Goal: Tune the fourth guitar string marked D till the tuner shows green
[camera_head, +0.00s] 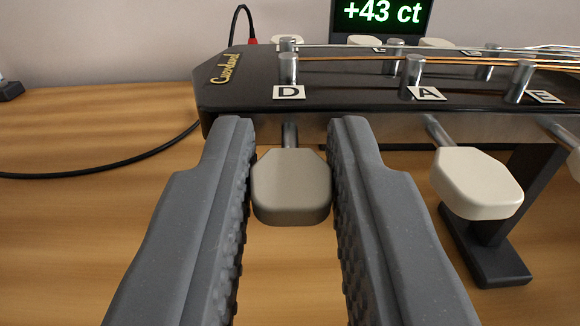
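The dark guitar headstock (240,97) fills the upper right. A white label marked D (289,92) lies by a metal string post (288,70). Below it, the D tuning peg (291,189) has a cream button in shadow, broad face towards me. My gripper (290,125) has its two grey ribbed fingers on either side of this button. The fingers are close to it; a thin gap shows at the left, and contact on the right cannot be told.
The A label (426,93) and its peg button (476,183) are right of my right finger. An E label (543,97) is further right. A dark stand foot (490,265) rests on the wooden table (70,240). A black cable (120,170) runs at left.

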